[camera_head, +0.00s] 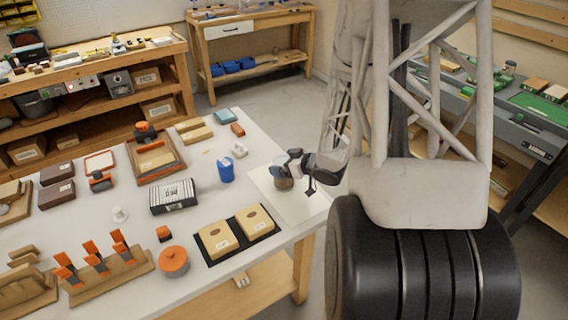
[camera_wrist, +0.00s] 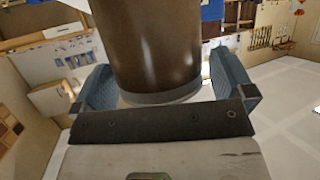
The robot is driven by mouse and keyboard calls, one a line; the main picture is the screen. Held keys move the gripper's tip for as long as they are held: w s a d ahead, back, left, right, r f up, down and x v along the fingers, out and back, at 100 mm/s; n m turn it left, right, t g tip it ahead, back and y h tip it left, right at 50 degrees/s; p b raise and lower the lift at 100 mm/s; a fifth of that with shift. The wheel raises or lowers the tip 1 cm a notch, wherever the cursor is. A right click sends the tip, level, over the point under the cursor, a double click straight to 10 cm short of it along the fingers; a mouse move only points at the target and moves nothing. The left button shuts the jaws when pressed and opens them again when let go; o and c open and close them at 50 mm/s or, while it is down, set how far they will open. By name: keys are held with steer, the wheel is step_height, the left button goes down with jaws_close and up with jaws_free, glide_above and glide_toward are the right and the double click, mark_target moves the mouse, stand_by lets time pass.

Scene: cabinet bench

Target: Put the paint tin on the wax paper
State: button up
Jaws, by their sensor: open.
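The paint tin (camera_head: 283,183), a dark cylinder, appears to stand upright on the wax paper (camera_head: 298,210), a white sheet at the right end of the bench, in the head view. My gripper (camera_head: 297,168) is at the tin, with its fingers around it. In the wrist view the brown side of the tin (camera_wrist: 150,45) fills the space between the two open fingers of my gripper (camera_wrist: 165,88). A thin gap seems to show beside the right finger. The tin's underside is hidden, so contact with the paper cannot be seen directly.
A blue cup (camera_head: 226,170) and a small white item (camera_head: 239,149) stand left of the paper. A black tray (camera_head: 237,235) with two tan boxes lies in front-left. An orange-topped round item (camera_head: 173,262) is further left. The paper's front part is clear.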

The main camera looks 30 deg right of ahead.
steer(key=v, duration=1.2)
steer(key=shift+w+a+r, duration=0.1)
steer(key=shift+w+a, duration=0.05)
stand_by(0.6)
steer(key=w+a+r+m+g+h, duration=0.1)
steer(key=a+r+m+g+h, duration=0.1)
steer(key=a+r+h, duration=0.3)
steer(key=w+a+r+m+g+h, duration=0.1)
steer(key=a+r+h, duration=0.15)
steer(key=r, duration=0.55)
steer(key=s+a+r+m+g+y, duration=0.1)
steer(key=s+a+r+g, duration=0.2)
steer(key=s+a, duration=0.7)
steer(key=s+a+r+g+y, duration=0.1)
steer(key=s+a+r+g, duration=0.3)
steer(key=s+a, duration=0.6)
steer(key=shift+s+a+r+m, duration=0.2)
steer(key=shift+a+r+m, duration=0.05)
steer(key=shift+a+m, duration=0.15)
